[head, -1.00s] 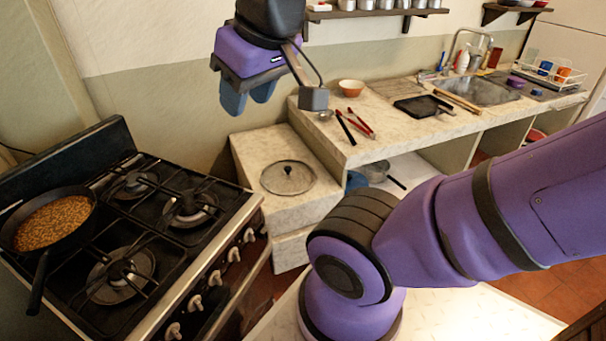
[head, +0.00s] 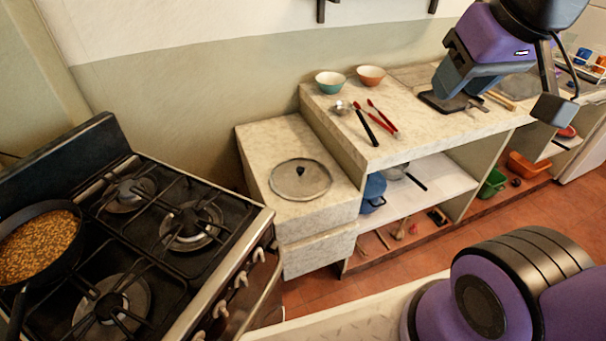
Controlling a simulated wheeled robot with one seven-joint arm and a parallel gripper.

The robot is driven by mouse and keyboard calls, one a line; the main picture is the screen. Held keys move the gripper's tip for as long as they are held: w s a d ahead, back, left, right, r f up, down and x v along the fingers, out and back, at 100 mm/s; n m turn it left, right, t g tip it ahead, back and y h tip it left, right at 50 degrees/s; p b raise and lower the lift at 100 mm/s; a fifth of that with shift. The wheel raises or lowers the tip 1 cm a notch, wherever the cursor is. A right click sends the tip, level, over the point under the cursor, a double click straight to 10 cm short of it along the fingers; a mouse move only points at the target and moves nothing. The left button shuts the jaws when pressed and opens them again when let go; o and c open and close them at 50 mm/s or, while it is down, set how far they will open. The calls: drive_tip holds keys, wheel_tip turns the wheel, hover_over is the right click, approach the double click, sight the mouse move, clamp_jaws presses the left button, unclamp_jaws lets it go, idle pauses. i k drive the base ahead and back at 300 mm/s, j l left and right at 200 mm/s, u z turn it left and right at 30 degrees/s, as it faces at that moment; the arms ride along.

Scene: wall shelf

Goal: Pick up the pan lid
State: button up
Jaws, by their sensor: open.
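The pan lid (head: 300,181) is a round glass lid with a metal rim and a dark knob. It lies flat, knob up, on the low stone counter (head: 262,146) between the stove and the higher counter. My gripper (head: 461,97) is up at the right, in front of the higher counter in the picture, well to the right of the lid. Its fingers point down and left. It is open and holds nothing that I can see.
The stove (head: 150,235) with a pan of food (head: 38,245) stands at the left. The higher counter (head: 420,135) carries two bowls (head: 330,82), a ladle and red-handled tongs (head: 382,117). A blue pot (head: 373,192) sits on the shelf below. Space above the lid is clear.

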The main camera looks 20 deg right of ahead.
sight(299, 179)
drive_tip(key=u, duration=1.65)
drive_tip(key=l+z, duration=0.25)
drive_tip(key=l, duration=0.15)
drive_tip(key=i+l+z, duration=0.15)
drive_tip(key=l+z, duration=0.15)
drive_tip(key=i+l+z, duration=0.25)
drive_tip(key=l, duration=0.2)
drive_tip(key=i+l+z, duration=0.1)
drive_tip(key=l+z, duration=0.15)
drive_tip(key=l, duration=0.1)
